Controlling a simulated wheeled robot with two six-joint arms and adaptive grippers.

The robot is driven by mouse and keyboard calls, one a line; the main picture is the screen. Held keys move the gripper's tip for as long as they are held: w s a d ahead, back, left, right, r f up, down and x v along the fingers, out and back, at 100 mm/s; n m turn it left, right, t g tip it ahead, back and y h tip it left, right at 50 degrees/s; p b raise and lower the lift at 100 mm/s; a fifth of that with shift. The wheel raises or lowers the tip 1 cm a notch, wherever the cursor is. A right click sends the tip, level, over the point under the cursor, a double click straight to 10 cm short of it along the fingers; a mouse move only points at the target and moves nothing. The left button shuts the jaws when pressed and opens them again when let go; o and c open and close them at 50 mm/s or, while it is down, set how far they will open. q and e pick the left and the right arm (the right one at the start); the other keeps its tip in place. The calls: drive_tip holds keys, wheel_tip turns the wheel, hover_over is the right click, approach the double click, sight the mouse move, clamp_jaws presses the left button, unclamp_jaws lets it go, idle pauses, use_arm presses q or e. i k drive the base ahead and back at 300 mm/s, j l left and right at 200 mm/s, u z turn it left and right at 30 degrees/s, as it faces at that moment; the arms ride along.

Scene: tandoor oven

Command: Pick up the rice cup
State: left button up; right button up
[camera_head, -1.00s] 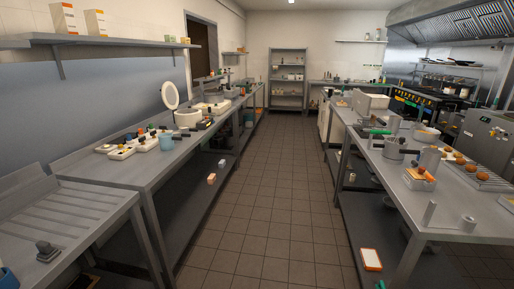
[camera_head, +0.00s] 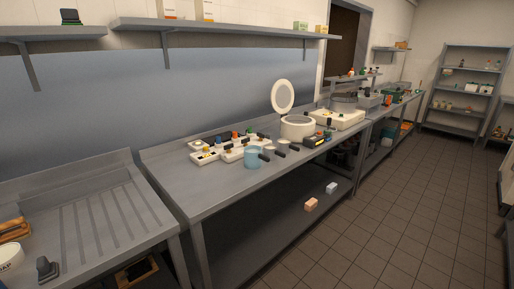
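A blue cup-like container (camera_head: 252,159) stands upright near the front edge of the left steel counter (camera_head: 215,192). Beside it to the right are small grey cups (camera_head: 282,147) with dark handles. I cannot tell for sure which of these is the rice cup. A white round cooker (camera_head: 298,128) with its round lid (camera_head: 283,96) raised stands behind and to the right of the cups. Neither of my grippers is in view.
White boxes with coloured tops (camera_head: 205,152) sit left of and behind the blue container. A ribbed drainboard (camera_head: 100,215) is at lower left. A wall shelf (camera_head: 220,29) runs above. The tiled floor (camera_head: 370,220) at right is clear.

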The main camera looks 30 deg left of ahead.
sight(270, 150)
drive_tip(key=i+l+u, duration=0.15)
drive_tip(key=i+u, duration=0.15)
drive_tip(key=u, duration=0.15)
drive_tip(key=i+l+u, duration=0.2)
drive_tip(key=u, duration=0.2)
drive_tip(key=i+l+u, duration=0.55)
drive_tip(key=l+u, duration=0.2)
drive_tip(key=u, duration=0.15)
drive_tip(key=i+l+u, duration=0.1)
drive_tip(key=l+u, duration=0.75)
drive_tip(key=i+l, duration=0.05)
drive_tip(key=l, duration=0.05)
